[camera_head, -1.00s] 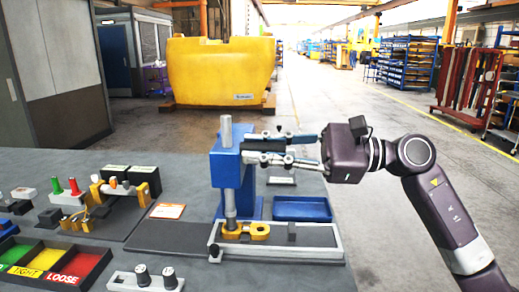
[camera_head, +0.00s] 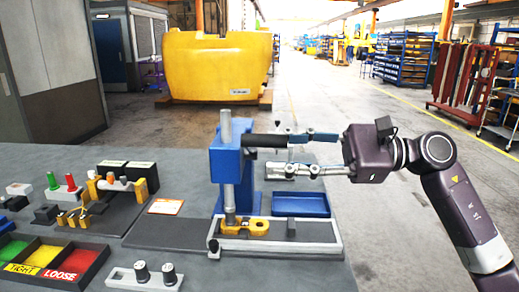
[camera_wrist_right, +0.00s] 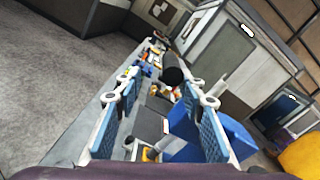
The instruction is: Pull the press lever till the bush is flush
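The blue press (camera_head: 226,165) stands on the bench with its silver ram (camera_head: 230,200) down over the left end of a yellow casting (camera_head: 256,227). The bush is not distinguishable there, so I cannot tell whether it is flush. The black press lever (camera_head: 265,141) points right, about level, from the press head. My right gripper (camera_head: 280,150) is open at the lever's outer end, one finger above and one below it. In the right wrist view the lever's round black end (camera_wrist_right: 173,76) shows between and beyond the spread fingers. My left gripper is out of view.
A blue tray (camera_head: 300,205) lies right of the press. A small dark block (camera_head: 291,229) sits on the press base. Left are a labelled sorting tray (camera_head: 102,262), a holder with knobs (camera_head: 120,277) and a fixture with yellow clamps (camera_head: 92,186). Open floor lies right of the bench.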

